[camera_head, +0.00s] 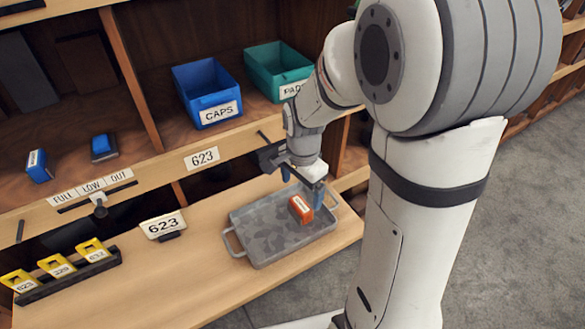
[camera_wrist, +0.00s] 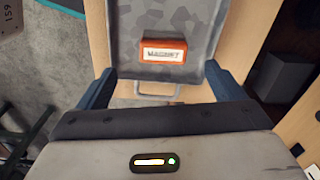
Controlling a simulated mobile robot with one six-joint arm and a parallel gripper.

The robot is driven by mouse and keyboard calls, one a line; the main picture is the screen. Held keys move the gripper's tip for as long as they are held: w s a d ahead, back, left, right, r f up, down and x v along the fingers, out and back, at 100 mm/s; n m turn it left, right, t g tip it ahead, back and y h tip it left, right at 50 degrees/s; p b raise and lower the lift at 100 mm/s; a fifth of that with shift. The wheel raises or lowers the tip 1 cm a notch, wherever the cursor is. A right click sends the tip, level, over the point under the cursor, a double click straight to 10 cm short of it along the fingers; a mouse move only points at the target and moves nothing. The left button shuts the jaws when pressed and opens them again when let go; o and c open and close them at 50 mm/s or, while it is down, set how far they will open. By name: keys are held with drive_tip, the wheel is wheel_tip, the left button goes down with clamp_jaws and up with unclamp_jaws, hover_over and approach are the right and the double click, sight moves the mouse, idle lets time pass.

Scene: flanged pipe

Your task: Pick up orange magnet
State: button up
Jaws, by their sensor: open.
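The orange magnet (camera_head: 301,208) is a small block with a white label. It lies in the grey metal tray (camera_head: 262,249), near the tray's right side in the head view. In the wrist view the magnet (camera_wrist: 163,51) lies near the tray's handle end, label facing the camera. My gripper (camera_head: 303,188) is over the tray, close to the magnet. In the wrist view its two blue fingers (camera_wrist: 163,75) are wide apart, with the magnet showing between and beyond their tips. Nothing is held. The exact height of the fingertips above the tray is hard to tell.
The tray stands on a wooden shelf board (camera_head: 190,285). A 623 sign (camera_head: 163,225) and a rack of yellow tags (camera_head: 60,268) stand to its left. A blue CAPS bin (camera_head: 207,92) and a green bin (camera_head: 276,70) sit on the shelf behind. The board's left front is clear.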

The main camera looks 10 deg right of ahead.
sight(300, 203)
drive_tip(key=shift+w+f+m, duration=0.6)
drive_tip(key=shift+f+m, duration=0.2)
drive_tip(key=shift+f, duration=0.05)
drive_tip(key=shift+d+f+p, duration=0.15)
drive_tip(key=shift+f+p, duration=0.3)
drive_tip(key=shift+f, duration=3.5)
drive_tip(key=shift+c, duration=0.2)
drive_tip(key=shift+w, duration=0.1)
drive_tip(key=c, duration=1.3)
